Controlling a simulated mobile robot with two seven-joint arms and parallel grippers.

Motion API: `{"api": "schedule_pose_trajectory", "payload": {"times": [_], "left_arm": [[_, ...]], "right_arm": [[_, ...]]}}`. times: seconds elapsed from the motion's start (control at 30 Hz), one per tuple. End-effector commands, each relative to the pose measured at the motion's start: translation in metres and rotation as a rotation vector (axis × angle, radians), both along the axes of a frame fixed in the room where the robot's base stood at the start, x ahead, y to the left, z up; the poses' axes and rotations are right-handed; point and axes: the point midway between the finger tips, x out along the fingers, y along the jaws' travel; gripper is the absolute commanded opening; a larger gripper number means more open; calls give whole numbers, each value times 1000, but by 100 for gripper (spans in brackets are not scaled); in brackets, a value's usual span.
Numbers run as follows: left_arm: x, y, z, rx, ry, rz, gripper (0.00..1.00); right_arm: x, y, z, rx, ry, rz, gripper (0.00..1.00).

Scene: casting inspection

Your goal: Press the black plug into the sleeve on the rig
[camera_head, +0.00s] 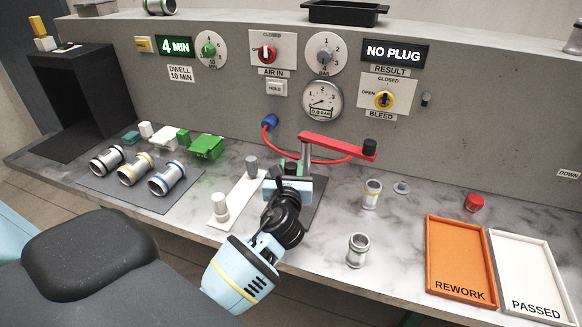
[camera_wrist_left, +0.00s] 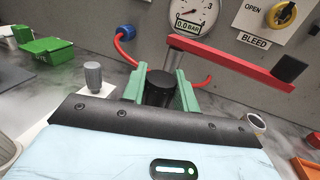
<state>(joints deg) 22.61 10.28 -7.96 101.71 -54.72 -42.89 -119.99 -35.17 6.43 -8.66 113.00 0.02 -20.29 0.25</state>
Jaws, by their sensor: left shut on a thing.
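My left gripper (camera_head: 291,170) is over the rig, with its wrist hiding much of it in the head view. In the left wrist view its green fingers (camera_wrist_left: 161,92) are shut on the black plug (camera_wrist_left: 160,86), whose dark round top shows between them. The rig has a red lever (camera_head: 335,146) with a black knob, swung out to the right above the gripper, and a dark base plate (camera_head: 312,205). The sleeve on the rig is hidden under the gripper, so I cannot tell whether the plug touches it. My right gripper is not in view.
A white strip (camera_head: 237,200) with grey and white plugs lies left of the rig. Metal sleeves (camera_head: 358,250) stand to the right, before the orange REWORK tray (camera_head: 433,250) and white PASSED tray (camera_head: 555,270). A red hose (camera_head: 272,140) runs behind. The result display (camera_head: 394,53) reads NO PLUG.

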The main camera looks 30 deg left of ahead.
Motion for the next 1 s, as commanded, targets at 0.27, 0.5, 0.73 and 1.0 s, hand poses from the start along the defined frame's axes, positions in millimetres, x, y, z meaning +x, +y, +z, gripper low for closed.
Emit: {"api": "schedule_pose_trajectory", "payload": {"times": [0.27,0.5,0.73,1.0], "left_arm": [[0,0,-4,2,1,0,7],[0,0,-4,1,0,0,55],[0,0,-4,0,1,0,55],[-22,-12,-5,0,1,-1,55]], "right_arm": [[0,0,0,-1,0,1,36],[0,-2,0,-7,1,6,36],[-1,-4,-1,-9,1,11,36],[0,-3,1,-9,-3,9,36]]}}
